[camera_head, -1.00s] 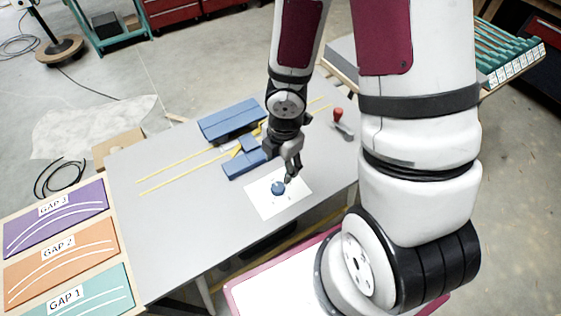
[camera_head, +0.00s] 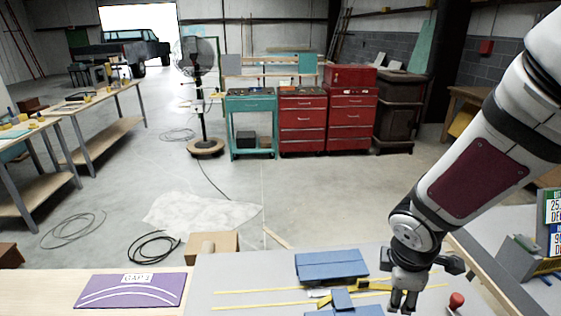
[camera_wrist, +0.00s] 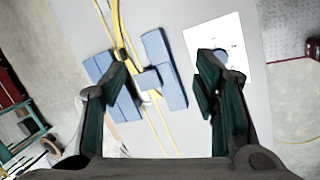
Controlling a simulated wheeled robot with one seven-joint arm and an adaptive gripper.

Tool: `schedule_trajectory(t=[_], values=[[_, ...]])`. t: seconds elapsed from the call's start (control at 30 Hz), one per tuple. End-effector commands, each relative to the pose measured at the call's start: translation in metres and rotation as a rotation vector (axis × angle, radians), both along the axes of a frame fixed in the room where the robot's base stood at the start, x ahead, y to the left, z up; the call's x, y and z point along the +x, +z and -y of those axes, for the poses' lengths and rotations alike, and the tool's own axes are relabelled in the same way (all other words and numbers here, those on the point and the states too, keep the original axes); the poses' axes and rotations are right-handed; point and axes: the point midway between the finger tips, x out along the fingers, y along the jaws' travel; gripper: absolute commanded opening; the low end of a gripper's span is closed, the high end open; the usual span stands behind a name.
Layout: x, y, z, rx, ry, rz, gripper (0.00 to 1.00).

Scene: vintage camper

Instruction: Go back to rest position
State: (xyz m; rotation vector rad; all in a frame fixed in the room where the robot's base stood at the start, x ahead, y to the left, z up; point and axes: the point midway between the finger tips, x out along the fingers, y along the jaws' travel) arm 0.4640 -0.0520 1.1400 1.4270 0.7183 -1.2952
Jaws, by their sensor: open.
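My gripper (camera_head: 404,298) hangs above the grey table (camera_head: 225,280), pointing down, with its fingertips near the bottom edge of the head view. In the wrist view my gripper (camera_wrist: 165,85) has its two dark fingers spread wide with nothing held between them. Blue blocks (camera_wrist: 164,68) and yellow strips lie on the table below. A white sheet (camera_wrist: 228,38) with a small round blue piece on it lies beyond the right finger, which partly covers it. The sheet is out of the head view.
A purple GAP panel (camera_head: 130,290) is at the lower left. Red cabinets (camera_head: 303,120) and a fan (camera_head: 200,90) stand behind, across open floor.

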Motion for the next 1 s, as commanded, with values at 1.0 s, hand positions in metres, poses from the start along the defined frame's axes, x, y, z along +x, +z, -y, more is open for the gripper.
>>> schedule_trajectory(t=[1.0], values=[[-0.061,0.158,-0.053,0.626,-1.127,0.339,0.55]])
